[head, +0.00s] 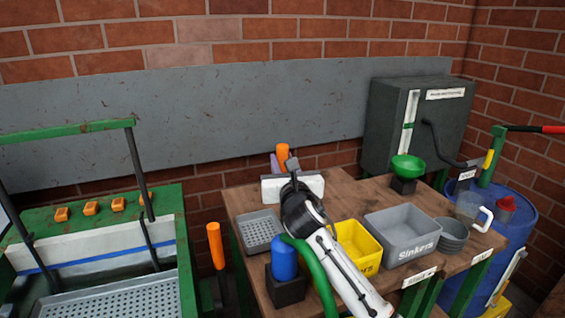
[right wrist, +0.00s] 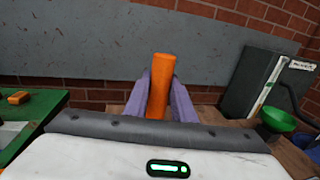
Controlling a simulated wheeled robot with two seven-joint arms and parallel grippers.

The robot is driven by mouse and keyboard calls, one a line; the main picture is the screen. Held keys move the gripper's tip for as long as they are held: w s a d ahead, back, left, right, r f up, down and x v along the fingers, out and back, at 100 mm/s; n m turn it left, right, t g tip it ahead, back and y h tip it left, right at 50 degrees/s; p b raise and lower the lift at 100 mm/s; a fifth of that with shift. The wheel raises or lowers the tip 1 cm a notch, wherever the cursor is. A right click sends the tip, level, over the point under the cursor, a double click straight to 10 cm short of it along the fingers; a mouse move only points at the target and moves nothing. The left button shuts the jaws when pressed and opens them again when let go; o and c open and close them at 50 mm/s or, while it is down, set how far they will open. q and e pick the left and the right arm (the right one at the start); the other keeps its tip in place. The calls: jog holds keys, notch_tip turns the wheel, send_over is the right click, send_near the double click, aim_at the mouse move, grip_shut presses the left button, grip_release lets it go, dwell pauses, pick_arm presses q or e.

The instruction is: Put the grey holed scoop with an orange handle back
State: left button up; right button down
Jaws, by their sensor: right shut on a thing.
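My right gripper (head: 280,162) reaches over the back of the wooden table. Its purple fingers are shut on an upright orange handle (head: 283,152), which also shows between the fingers in the right wrist view (right wrist: 160,85). The handle's lower end and any grey holed scoop head on it are hidden behind my gripper's body. A grey holed tray-like piece (head: 261,230) lies on the table left of my right arm; I cannot tell whether it belongs to the handle. My left gripper is not in view.
On the wooden table (head: 345,198) are a blue bottle (head: 284,258), a yellow bin (head: 358,246), a grey "Sinkers" bin (head: 404,232), grey bowls (head: 453,235) and a green funnel (head: 408,166). Another orange handle (head: 215,245) stands left of the table. A grey cabinet (head: 390,120) is behind.

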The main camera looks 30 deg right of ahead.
jog(key=shift+f, duration=0.45)
jog(key=c, duration=1.4)
grip_release()
jog(key=shift+s+f, duration=0.1)
jog(key=shift+s, duration=0.05)
